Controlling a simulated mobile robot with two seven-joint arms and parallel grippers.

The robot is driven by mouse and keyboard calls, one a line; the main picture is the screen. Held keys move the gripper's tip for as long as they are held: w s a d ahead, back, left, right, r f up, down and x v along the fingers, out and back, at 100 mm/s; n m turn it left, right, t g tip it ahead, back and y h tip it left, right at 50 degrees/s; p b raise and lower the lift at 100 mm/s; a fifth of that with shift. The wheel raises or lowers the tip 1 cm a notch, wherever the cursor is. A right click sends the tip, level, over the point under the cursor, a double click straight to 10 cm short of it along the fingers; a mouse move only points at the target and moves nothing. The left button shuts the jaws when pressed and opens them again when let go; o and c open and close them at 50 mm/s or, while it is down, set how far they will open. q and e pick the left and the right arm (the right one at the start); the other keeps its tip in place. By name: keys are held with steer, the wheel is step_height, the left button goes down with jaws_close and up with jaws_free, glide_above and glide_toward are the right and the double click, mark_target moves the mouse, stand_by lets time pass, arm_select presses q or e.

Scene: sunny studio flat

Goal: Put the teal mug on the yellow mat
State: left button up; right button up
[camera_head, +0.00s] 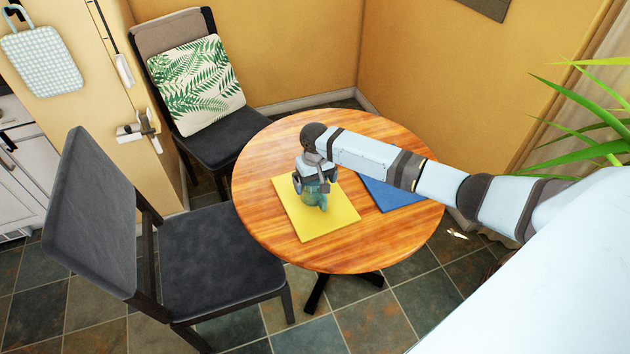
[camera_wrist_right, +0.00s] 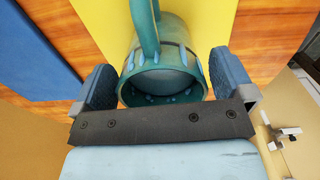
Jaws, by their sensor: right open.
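The teal mug (camera_head: 315,197) stands on the yellow mat (camera_head: 330,222), on the round wooden table. My right gripper (camera_head: 312,186) is right above and around the mug. In the right wrist view the mug (camera_wrist_right: 165,72) lies between the two blue finger pads of my right gripper (camera_wrist_right: 165,88), with a gap visible at each side. The gripper is open. The mug's handle points toward the top of that view. The mat (camera_wrist_right: 105,25) shows behind the mug. The gripper hides part of the mug in the head view. My left gripper is not in view.
A blue mat (camera_head: 392,194) lies to the right of the yellow mat, partly under my right arm. The table (camera_head: 375,245) is otherwise clear. Two dark chairs (camera_head: 215,262) (camera_head: 215,145) stand at its left and back left. A plant (camera_head: 590,130) is at the right.

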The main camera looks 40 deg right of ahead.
step_height(320, 180, up, 12)
steer(key=p, duration=0.1)
steer(key=s+a+f+n+t+y, duration=0.25)
steer(key=s+a+f, duration=0.3)
steer(key=a, duration=0.35)
steer(key=s+a+f+n+t+y, duration=0.1)
steer(key=s+a+f+t, duration=0.25)
steer(key=s+a, duration=0.35)
steer(key=s+a+f+t, duration=0.1)
steer(key=s+f+t, duration=0.1)
steer(key=s, duration=0.6)
steer(key=s+a+f+n+t, duration=0.1)
steer(key=s+f+t, duration=0.1)
steer(key=s, duration=0.5)
steer(key=shift+s+a+f+t, duration=0.25)
steer(key=shift+s+a+t, duration=0.1)
steer(key=shift+s+t, duration=0.05)
step_height(320, 180, up, 11)
steer(key=p, duration=1.2)
steer(key=shift+s+d+f, duration=0.15)
steer(key=shift+s+d, duration=0.05)
steer(key=shift+d, duration=0.15)
